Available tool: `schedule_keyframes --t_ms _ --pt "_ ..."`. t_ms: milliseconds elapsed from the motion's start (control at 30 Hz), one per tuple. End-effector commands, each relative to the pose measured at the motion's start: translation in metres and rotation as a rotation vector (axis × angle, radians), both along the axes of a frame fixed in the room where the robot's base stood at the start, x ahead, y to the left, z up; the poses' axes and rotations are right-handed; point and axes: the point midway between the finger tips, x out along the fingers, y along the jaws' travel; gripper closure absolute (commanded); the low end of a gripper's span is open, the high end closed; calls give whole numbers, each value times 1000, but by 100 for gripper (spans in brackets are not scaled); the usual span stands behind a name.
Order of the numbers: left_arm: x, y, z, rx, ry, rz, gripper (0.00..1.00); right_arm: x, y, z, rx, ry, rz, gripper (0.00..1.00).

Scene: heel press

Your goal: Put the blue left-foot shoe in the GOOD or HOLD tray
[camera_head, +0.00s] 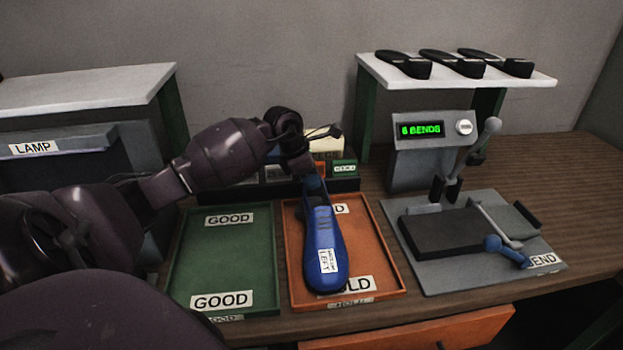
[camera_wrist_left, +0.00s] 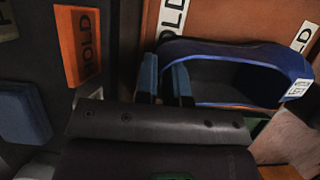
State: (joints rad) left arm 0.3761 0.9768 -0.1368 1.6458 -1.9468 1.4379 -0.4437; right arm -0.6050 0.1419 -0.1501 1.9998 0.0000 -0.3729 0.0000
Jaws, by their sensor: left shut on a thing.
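The blue shoe (camera_head: 322,235), with a white LEFT label, is over the orange HOLD tray (camera_head: 390,270) in the head view. Its label end points toward the front of the tray and partly covers both HOLD labels. My left gripper (camera_head: 313,185) is shut on the shoe's far end. In the left wrist view, the blue fingertips (camera_wrist_left: 166,80) are at one end of the shoe (camera_wrist_left: 235,48), whose dark opening shows. I cannot tell whether the sole touches the tray floor. The green GOOD tray (camera_head: 220,258) is empty, left of the HOLD tray. My right gripper is out of view.
A press (camera_head: 455,235) with levers and a display reading "6 BENDS" (camera_head: 420,129) stands to the right. Several dark shoe-like pieces (camera_head: 440,62) lie on a shelf behind it. A LAMP unit (camera_head: 60,146) stands at the left. Small labelled boxes (camera_head: 330,170) stand behind the trays.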

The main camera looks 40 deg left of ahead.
Motion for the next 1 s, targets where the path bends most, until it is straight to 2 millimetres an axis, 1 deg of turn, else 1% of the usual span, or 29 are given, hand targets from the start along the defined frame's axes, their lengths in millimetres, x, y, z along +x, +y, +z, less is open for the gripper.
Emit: schedule_keyframes --t_ms 433,833,867,1000 --pt "0 0 -5 -1 -1 0 100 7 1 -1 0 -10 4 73" --pt "0 0 -7 -1 -1 0 100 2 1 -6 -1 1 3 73" --pt "0 0 -7 -1 -2 0 88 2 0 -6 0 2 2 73" --pt "0 0 -7 -1 -1 0 67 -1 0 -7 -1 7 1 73"
